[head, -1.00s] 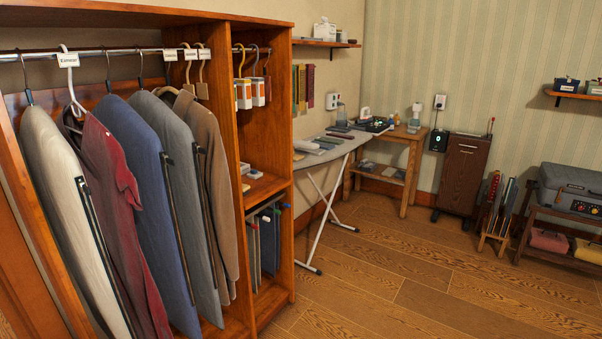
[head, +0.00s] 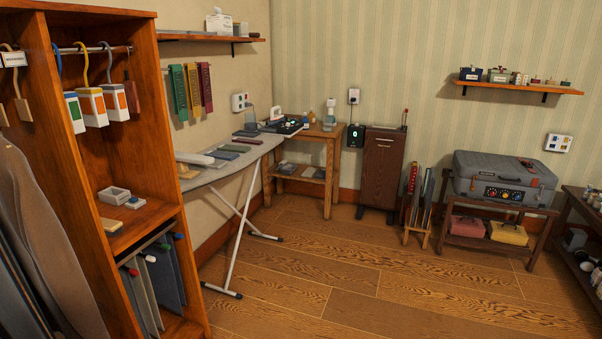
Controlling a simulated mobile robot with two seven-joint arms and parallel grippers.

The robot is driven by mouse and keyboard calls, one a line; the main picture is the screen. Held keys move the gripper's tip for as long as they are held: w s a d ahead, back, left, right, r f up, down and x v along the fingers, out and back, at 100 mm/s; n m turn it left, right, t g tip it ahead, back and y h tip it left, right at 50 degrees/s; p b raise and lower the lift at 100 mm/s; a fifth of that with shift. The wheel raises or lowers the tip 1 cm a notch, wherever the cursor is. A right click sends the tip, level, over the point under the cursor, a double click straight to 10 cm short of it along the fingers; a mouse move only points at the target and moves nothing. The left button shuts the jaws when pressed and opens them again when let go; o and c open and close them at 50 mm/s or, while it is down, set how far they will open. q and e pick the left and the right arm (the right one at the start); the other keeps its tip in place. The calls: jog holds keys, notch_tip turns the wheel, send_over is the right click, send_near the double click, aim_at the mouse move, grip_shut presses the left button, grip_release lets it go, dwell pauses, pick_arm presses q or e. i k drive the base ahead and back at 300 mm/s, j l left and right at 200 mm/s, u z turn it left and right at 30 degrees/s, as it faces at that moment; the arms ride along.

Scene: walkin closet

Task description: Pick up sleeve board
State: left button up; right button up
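An ironing board (head: 222,171) with a grey top and white crossed legs stands along the left wall beyond the wardrobe. A pale narrow padded piece (head: 194,158) lies on its near end; it may be the sleeve board, but I cannot tell for sure at this distance. Several dark and greenish flat items (head: 232,147) lie further along the board. A floor rack (head: 418,205) by the back wall holds upright narrow boards, one red and one dark, which I cannot identify. Neither of my grippers shows in the head view.
The wooden wardrobe (head: 150,150) with hanging clothes fills the left side. A small side table (head: 330,150), a brown cabinet (head: 382,170) and a low stand with a grey case (head: 500,180) line the back wall. The wooden floor (head: 350,285) in the middle is clear.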

aim_at(182, 158)
jog(key=i+l+z, duration=0.25)
jog(key=i, duration=0.35)
jog(key=i+j+z, duration=0.1)
jog(key=i+z, duration=0.2)
jog(key=i, duration=0.25)
jog(key=i+l+u, duration=0.1)
jog(key=i, duration=1.25)
jog(key=i+u, duration=0.3)
jog(key=i, duration=0.3)
jog(key=i+l+u, duration=0.2)
jog(key=i+u, duration=0.15)
jog(key=i, duration=0.2)
jog(key=i+u, duration=0.35)
jog(key=u, duration=0.15)
jog(key=i+l+u, duration=0.2)
jog(key=u, duration=0.3)
jog(key=i+l+u, duration=0.6)
jog(key=u, duration=0.35)
jog(key=i+l+u, duration=0.25)
jog(key=l, duration=0.15)
jog(key=l+u, duration=0.2)
jog(key=l, duration=0.15)
